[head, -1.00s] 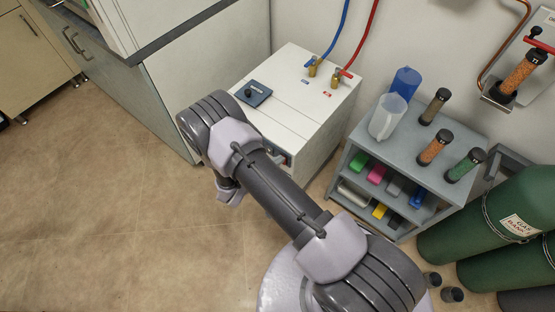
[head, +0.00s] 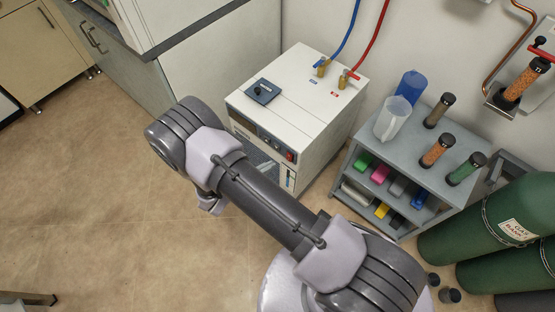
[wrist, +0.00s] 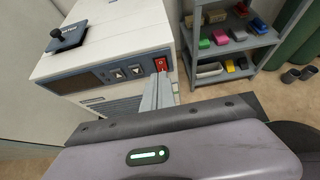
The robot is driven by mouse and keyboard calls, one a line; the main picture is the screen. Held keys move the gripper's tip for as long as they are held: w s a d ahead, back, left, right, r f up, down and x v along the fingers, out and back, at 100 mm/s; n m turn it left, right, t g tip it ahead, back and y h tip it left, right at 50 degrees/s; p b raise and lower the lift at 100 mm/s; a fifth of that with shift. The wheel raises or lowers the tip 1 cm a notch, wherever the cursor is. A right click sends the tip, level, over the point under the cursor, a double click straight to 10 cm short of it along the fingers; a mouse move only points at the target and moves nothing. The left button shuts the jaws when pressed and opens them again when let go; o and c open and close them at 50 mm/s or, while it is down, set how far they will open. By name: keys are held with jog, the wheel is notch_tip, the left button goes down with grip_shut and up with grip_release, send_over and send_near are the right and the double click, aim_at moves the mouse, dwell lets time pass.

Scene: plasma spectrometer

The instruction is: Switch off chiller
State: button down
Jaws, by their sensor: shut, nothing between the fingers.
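The chiller (head: 300,95) is a white box with a dark front panel, standing on the floor beside the bench; it also shows in the wrist view (wrist: 110,45). Its red rocker switch (head: 290,156) is at the right end of the front panel and appears large in the wrist view (wrist: 161,64). I cannot tell which way the rocker is set. My gripper (wrist: 161,78) is shut and empty. In the wrist view its fingertips point at the panel just below the switch and overlap its lower edge; I cannot tell whether they touch.
Two arrow buttons (wrist: 127,73) and a dark display (wrist: 78,82) sit left of the switch. Blue and red hoses rise from the chiller top, which carries a dark knob plate (head: 263,91). A grey shelf (head: 410,135) and green cylinders (head: 505,215) stand right. Floor is clear left.

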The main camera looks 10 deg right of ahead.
jog(key=p+v, duration=0.1)
jog(key=v, duration=0.3)
jog(key=shift+r, duration=0.3)
jog(key=s+d+r+m+g+y, duration=0.1)
jog(key=s+d+r+m+g, duration=0.15)
jog(key=r+m, duration=0.4)
jog(key=s+d+r+m+g+y, duration=0.1)
jog(key=d+r+m+g, duration=0.2)
jog(key=r, duration=0.7)
jog(key=s+d+r+m+g+y, duration=0.1)
jog(key=d+r+m, duration=0.1)
jog(key=r+m, duration=0.5)
jog(key=s+a+r+m+t+y, duration=0.1)
jog(key=s+r+m+t+y, duration=0.1)
jog(key=s+r+m+y, duration=0.2)
jog(key=s+a+r+m+t+y, duration=0.2)
jog(key=s+r+m+t+y, duration=0.1)
jog(key=s+r+m, duration=0.6)
notch_tip(320, 180, up, 4)
jog(key=shift+r+y, duration=0.25)
jog(key=shift+y, duration=0.55)
